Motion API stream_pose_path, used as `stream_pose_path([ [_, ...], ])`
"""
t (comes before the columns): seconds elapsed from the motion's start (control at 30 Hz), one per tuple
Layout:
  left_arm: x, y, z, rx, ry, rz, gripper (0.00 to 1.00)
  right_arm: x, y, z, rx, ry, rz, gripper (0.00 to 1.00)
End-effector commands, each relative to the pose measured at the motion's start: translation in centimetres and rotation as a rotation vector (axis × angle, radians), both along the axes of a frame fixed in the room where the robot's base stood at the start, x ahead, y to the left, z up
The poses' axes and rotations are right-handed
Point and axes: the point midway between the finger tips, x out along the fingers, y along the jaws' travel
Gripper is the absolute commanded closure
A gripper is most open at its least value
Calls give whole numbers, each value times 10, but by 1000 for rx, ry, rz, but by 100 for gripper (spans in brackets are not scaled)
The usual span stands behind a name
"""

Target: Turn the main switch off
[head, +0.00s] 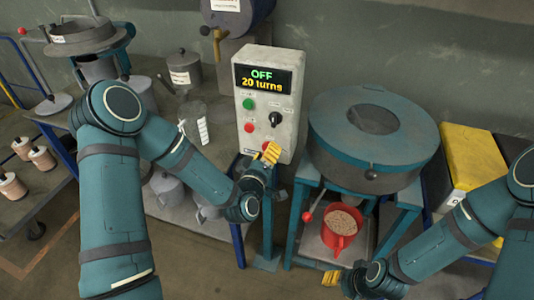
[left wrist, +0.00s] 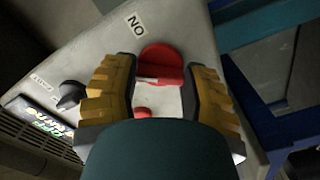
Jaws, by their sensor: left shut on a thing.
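The main switch is a red rotary knob low on the grey control box (head: 282,62); a sliver of the switch (head: 267,146) shows behind my gripper. In the left wrist view the red switch (left wrist: 160,62) lies between my yellow fingers, with an "ON" label (left wrist: 135,24) beside it. My left gripper (head: 271,153) is shut on the switch. The fingers partly hide it in the head view. The display (head: 262,79) reads "OFF" and "20 turns". My right gripper (head: 331,279) is low, away from the box; its jaws are too unclear to judge.
A round teal machine (head: 345,125) stands right of the box, with a red cup of granules (head: 340,232) below it. A black selector knob (head: 275,119) and green button (head: 248,104) are above the switch. Grey canisters (head: 184,70) stand left. A yellow-topped box (head: 470,155) is at right.

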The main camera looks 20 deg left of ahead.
Motion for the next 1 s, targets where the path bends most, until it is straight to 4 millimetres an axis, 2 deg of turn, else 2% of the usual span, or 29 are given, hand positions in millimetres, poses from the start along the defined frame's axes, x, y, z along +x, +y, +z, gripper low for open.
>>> stream_pose_path([
  [0.5,0,0,0,-450,14,0,89,0,0,0,0,0,0,53],
  [0.73,0,0,0,-574,20,0,89,0,0,0,0,0,0,53],
  [1.0,0,0,0,-639,21,0,89,0,0,0,0,0,0,53],
])
